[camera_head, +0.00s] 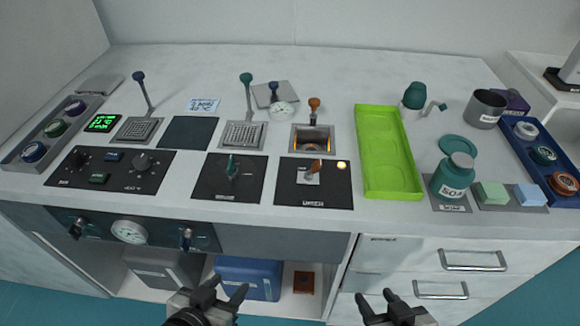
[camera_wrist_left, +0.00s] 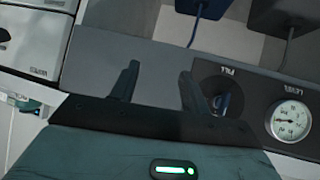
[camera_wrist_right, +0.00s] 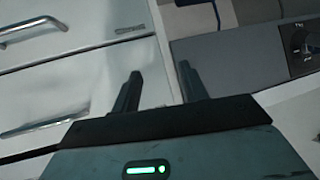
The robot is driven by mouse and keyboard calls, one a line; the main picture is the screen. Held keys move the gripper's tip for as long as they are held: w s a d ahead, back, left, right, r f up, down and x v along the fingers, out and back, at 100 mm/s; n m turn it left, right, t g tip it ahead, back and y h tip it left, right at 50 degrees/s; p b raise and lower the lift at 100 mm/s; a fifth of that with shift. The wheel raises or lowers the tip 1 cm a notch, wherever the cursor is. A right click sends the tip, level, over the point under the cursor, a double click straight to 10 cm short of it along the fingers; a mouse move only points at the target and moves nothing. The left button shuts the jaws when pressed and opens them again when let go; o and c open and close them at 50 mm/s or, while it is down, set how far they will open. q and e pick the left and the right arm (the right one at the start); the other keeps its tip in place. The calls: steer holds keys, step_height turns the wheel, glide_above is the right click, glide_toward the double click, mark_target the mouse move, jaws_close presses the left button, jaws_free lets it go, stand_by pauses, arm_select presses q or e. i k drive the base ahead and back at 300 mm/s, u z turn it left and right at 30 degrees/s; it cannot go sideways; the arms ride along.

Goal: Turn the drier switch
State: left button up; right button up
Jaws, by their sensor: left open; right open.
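Two black switch panels sit on the bench top in the head view. The middle panel (camera_head: 211,187) carries a green-handled switch (camera_head: 232,168). The panel to its right (camera_head: 329,189) carries an orange-tipped switch (camera_head: 314,167) and a lit lamp (camera_head: 342,165). Their labels are too small to read surely, so I cannot tell which is the drier switch. My left gripper (camera_head: 222,296) is open and empty, low in front of the bench. My right gripper (camera_head: 375,297) is open and empty, in front of the drawers. Neither touches a switch.
Levers (camera_head: 247,90) and a glowing well (camera_head: 311,140) stand behind the panels. A green tray (camera_head: 371,140) and a teal jar (camera_head: 453,178) are to the right. A knob panel (camera_head: 127,180) is at left. A gauge (camera_head: 129,231) and knobs are on the front face, above an open shelf.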

mark_target(317, 166)
steer(key=u, duration=1.95)
steer(key=k, duration=0.8)
steer(key=z, duration=1.4)
steer(key=i, duration=0.5)
steer(key=z, duration=0.05)
